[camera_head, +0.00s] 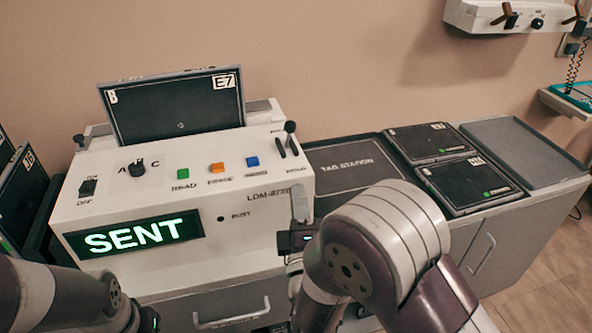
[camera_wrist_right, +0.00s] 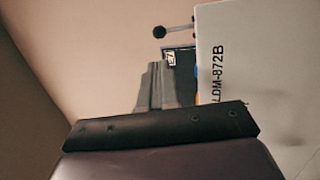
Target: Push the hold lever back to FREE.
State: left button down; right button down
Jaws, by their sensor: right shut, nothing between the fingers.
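The hold lever (camera_head: 290,128) is a short stem with a dark round knob at the right end of the console's top, beside dark slots. In the right wrist view, the lever's knob (camera_wrist_right: 159,32) and thin stem stick out past the console's edge, beyond the fingertips. My right gripper (camera_head: 300,203) is shut and empty, in front of the console's right front corner, below the lever and apart from it. In the right wrist view its fingers (camera_wrist_right: 155,85) are together. The lever's small label is too blurred to read. My left arm shows at bottom left; its fingers are out of view.
The white console (camera_head: 255,235) has a lit SENT display (camera_head: 135,236), a rotary knob (camera_head: 137,167) and coloured buttons. A dark plate marked E7 (camera_head: 172,108) stands behind its top. Right of it are the tag station (camera_head: 345,165) and dark plates (camera_head: 470,180).

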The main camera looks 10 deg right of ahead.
aim_at(290, 131)
jog(key=p+x, duration=0.1)
jog(key=x, duration=1.2)
jog(key=shift+s, duration=0.1)
